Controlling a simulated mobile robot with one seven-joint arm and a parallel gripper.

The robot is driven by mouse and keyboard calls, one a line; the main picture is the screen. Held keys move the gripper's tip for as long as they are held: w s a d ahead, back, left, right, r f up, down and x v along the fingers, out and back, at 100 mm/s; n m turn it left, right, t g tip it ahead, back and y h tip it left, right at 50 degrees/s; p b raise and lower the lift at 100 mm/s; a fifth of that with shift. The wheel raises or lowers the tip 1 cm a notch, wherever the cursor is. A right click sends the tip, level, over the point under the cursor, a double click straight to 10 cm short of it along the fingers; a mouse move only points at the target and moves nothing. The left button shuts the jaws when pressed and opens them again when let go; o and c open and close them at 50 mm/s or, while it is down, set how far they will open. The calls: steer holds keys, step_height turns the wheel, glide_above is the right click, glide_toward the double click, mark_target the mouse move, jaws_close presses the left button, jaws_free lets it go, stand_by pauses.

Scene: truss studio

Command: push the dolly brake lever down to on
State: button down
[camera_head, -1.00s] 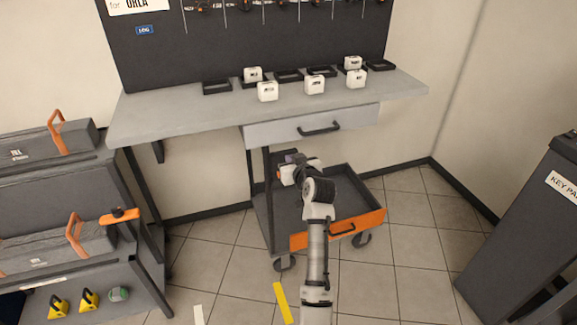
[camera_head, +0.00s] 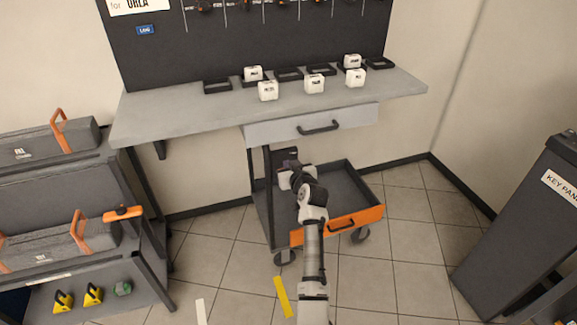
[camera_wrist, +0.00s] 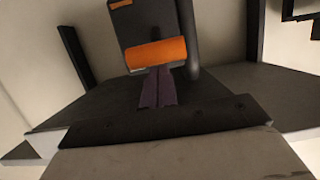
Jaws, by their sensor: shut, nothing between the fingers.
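The dolly (camera_head: 365,216) is a dark tray on casters with an orange front, standing under the workbench. In the wrist view a dark box (camera_wrist: 150,22) carries a wide orange piece (camera_wrist: 155,54), which looks like the brake lever. Whether it is up or down is unclear. My gripper (camera_wrist: 157,75) is shut and empty, its dark purple fingers meeting the orange piece's lower edge in the picture. I cannot tell whether they touch it. In the head view my gripper (camera_head: 291,162) is at the dolly's rear left, where my wrist hides the lever.
The workbench (camera_head: 180,115) with its drawer (camera_head: 345,122) overhangs the dolly. A shelf rack (camera_head: 150,265) with cases stands at left, and a dark key-panel cabinet (camera_head: 530,220) at right. Tiled floor is open right of the dolly.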

steer(key=shift+f+b, duration=0.15)
steer(key=shift+b, duration=0.15)
steer(key=shift+s+f+t+b, duration=0.1)
steer(key=shift+f+t+b, duration=0.15)
steer(key=shift+b, duration=0.85)
steer(key=shift+s+d+f+t+b, duration=0.1)
steer(key=shift+s+f+t+b, duration=0.2)
steer(key=shift+b, duration=1.05)
steer(key=shift+w, duration=0.1)
steer(key=f+t+b, duration=0.1)
steer(key=t+b, duration=0.1)
steer(key=b, duration=0.7)
steer(key=s+f+t+y+b, duration=0.1)
steer(key=f+t+b, duration=0.1)
steer(key=b, duration=0.7)
steer(key=f+t+y+b, duration=0.1)
steer(key=f+t+b, duration=0.1)
steer(key=b, duration=0.8)
steer(key=shift+s+d, duration=0.1)
steer(key=shift+s, duration=0.05)
